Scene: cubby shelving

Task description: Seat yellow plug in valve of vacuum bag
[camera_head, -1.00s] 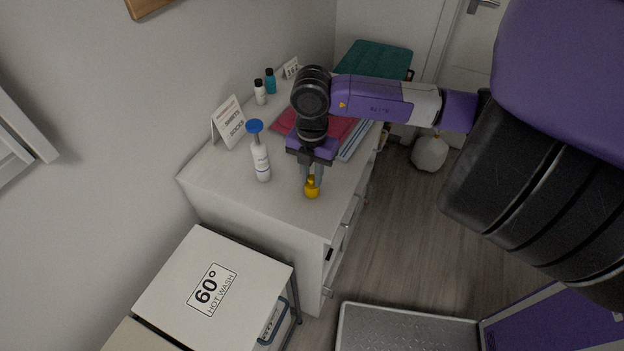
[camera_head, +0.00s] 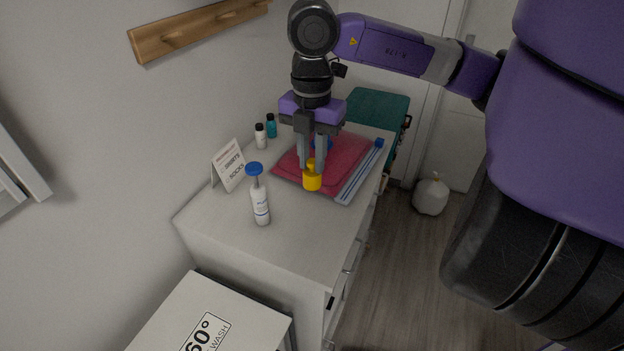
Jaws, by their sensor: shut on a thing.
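My gripper (camera_head: 311,166) points down over the dresser top and is shut on the yellow plug (camera_head: 312,182). The plug hangs upright between the fingertips, in front of the red vacuum bag (camera_head: 345,153) in the picture. The bag lies flat on the dresser, with a blue and white strip (camera_head: 362,170) along its right edge. A blue round part, seemingly the valve (camera_head: 322,143), shows on the bag just behind my fingers and is partly hidden by them. I cannot tell the plug's exact height above the bag.
A white bottle with a blue top (camera_head: 260,200) stands on the dresser (camera_head: 290,235) left of the plug. A folded sign (camera_head: 228,165) and two small bottles (camera_head: 266,132) stand along the wall. The dresser's front part is clear. A teal case (camera_head: 375,115) stands behind.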

